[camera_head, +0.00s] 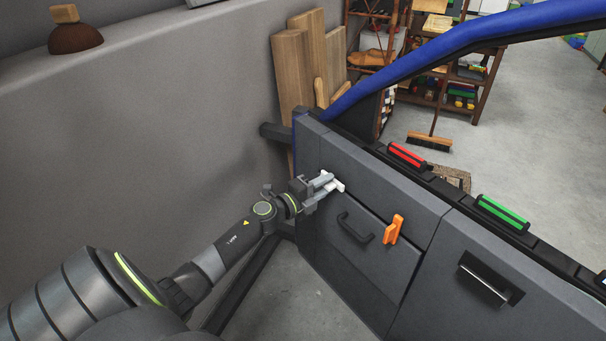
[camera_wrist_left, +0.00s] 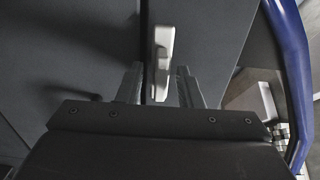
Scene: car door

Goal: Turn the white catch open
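The white catch (camera_head: 335,184) sits on the dark grey door panel (camera_head: 360,168), near its upper left part. My left gripper (camera_head: 322,189) reaches it from the left, with its fingers at the catch. In the left wrist view the white catch (camera_wrist_left: 161,60) stands lengthwise, its lower end between the two fingers of my left gripper (camera_wrist_left: 158,85). The fingers are apart, with a gap visible on each side of the catch. Whether a finger touches it I cannot tell. My right gripper is not in view.
An orange catch (camera_head: 393,229) and a dark handle (camera_head: 356,228) are right of the white catch. A silver-edged handle (camera_head: 486,283) is further right. Red (camera_head: 407,156) and green (camera_head: 503,211) pieces lie on the top ledge. A blue frame (camera_head: 440,50) arches above.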

